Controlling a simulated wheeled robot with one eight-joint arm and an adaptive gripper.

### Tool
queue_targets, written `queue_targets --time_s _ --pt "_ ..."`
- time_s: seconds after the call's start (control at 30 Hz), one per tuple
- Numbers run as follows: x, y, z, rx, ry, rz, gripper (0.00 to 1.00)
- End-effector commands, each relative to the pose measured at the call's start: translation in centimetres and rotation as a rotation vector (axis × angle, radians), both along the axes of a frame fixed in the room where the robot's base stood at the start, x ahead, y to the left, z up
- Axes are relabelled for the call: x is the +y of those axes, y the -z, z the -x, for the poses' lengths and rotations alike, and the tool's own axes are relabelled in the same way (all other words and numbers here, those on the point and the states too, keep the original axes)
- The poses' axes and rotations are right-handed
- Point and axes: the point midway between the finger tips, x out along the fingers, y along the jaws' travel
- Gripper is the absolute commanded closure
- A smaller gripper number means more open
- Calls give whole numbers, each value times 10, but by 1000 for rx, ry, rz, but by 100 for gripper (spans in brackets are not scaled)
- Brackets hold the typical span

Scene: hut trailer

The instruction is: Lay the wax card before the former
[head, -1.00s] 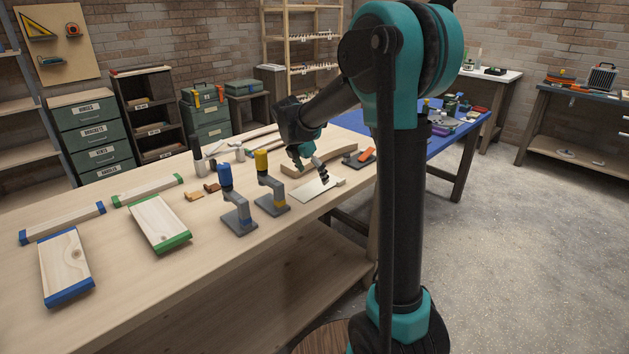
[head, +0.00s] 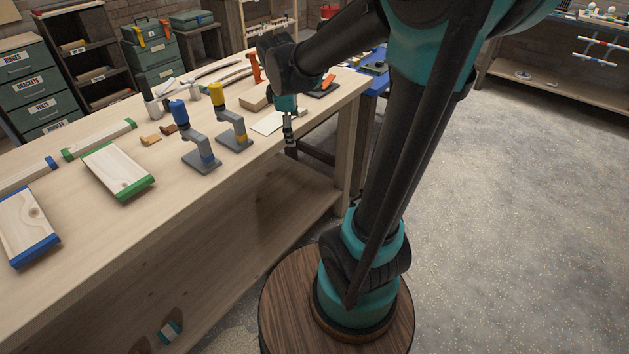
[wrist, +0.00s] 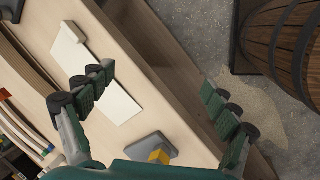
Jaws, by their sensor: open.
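The wax card (head: 267,124) is a thin pale sheet with a small block at its far end. It lies flat on the workbench near the front edge. In the wrist view the card (wrist: 112,98) lies apart from the curved brown wooden former (wrist: 28,68) and roughly alongside it. The former (head: 254,98) is partly hidden by my arm in the head view. My gripper (head: 289,133) is open and empty, pointing down by the bench's front edge. In the wrist view one finger of my gripper (wrist: 162,100) overlaps the card and the other shows past the edge.
A yellow-topped clamp (head: 234,125) and a blue-topped clamp (head: 194,140) stand left of the card. Green-ended (head: 117,170) and blue-ended boards (head: 25,228) lie further left. An orange-handled tool (head: 323,88) lies behind right.

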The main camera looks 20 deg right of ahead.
Motion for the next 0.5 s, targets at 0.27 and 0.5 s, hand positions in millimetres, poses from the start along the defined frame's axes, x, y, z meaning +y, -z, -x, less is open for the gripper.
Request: queue_targets --time_s 0.27,0.5 --pt "-27 76 110 -142 754 -335 12" --pt "-29 109 159 -185 1110 -500 12"
